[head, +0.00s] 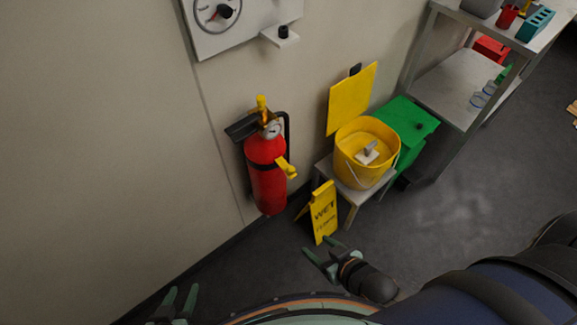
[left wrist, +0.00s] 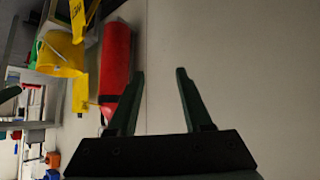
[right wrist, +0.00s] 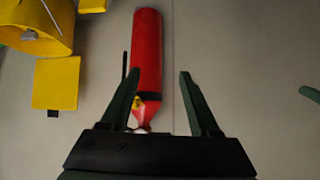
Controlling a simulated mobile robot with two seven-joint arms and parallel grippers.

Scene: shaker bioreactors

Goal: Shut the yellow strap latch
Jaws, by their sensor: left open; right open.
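The yellow strap latch (head: 287,168) sticks out from the right side of the red fire extinguisher (head: 266,190) in the head view, away from its black strap (head: 258,167). My left gripper (head: 177,302) is open and empty, low and left of the extinguisher. My right gripper (head: 315,245) is open and empty, low and right of it, near the wet floor sign.
The yellow wet floor sign (head: 323,212) stands right of the extinguisher. Behind it, a yellow bucket (head: 361,160) sits on a small stool (head: 325,168), beside a green bin (head: 407,128). A yellow board (head: 351,98) and a gauge panel (head: 240,28) are on the wall. Floor in front is clear.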

